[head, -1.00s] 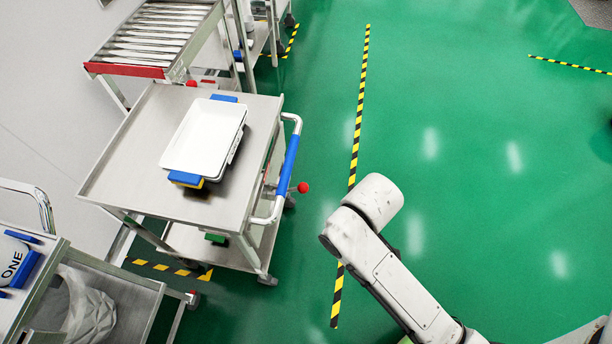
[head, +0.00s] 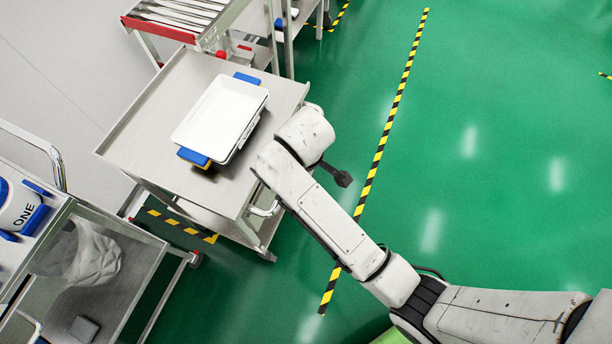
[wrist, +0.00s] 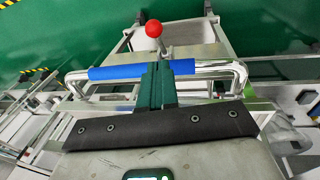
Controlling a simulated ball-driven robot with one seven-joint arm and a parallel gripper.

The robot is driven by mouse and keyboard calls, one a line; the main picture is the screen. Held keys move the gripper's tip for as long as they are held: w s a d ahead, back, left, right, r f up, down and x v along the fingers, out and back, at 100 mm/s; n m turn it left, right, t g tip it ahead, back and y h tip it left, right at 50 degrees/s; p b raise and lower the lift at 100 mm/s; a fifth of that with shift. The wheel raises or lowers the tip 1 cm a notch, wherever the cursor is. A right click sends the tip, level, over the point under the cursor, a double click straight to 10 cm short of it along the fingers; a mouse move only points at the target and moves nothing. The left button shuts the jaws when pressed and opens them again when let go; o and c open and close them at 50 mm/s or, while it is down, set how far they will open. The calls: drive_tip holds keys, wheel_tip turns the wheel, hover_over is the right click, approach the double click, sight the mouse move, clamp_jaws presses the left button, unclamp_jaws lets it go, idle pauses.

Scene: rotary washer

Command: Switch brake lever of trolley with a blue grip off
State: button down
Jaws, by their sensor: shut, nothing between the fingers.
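The trolley (head: 165,105) with the blue grip stands left of my arm in the head view. My arm hides its grip and brake lever there; only a bent end of its chrome handle (head: 266,209) shows. In the wrist view the blue grip (wrist: 115,72) runs across the chrome handle. The brake lever's red ball knob (wrist: 154,29) shows beyond the handle, on a short metal stem. My gripper (wrist: 158,70) is shut and empty, its dark fingers overlapping the handle and pointing toward the knob. I cannot tell whether they touch the handle.
A white tray (head: 222,117) with blue ends lies on the trolley top. A roller conveyor (head: 178,20) stands behind it. Another cart (head: 128,277) with a plastic bag stands at lower left. Green floor (head: 500,200) is open to the right of the striped line (head: 385,140).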

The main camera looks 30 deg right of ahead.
wheel_tip(320, 180, down, 10)
drive_tip(key=w, duration=0.1)
drive_tip(key=shift+w+d, duration=0.2)
drive_tip(key=shift+d, duration=0.2)
drive_tip(key=shift+b, duration=0.4)
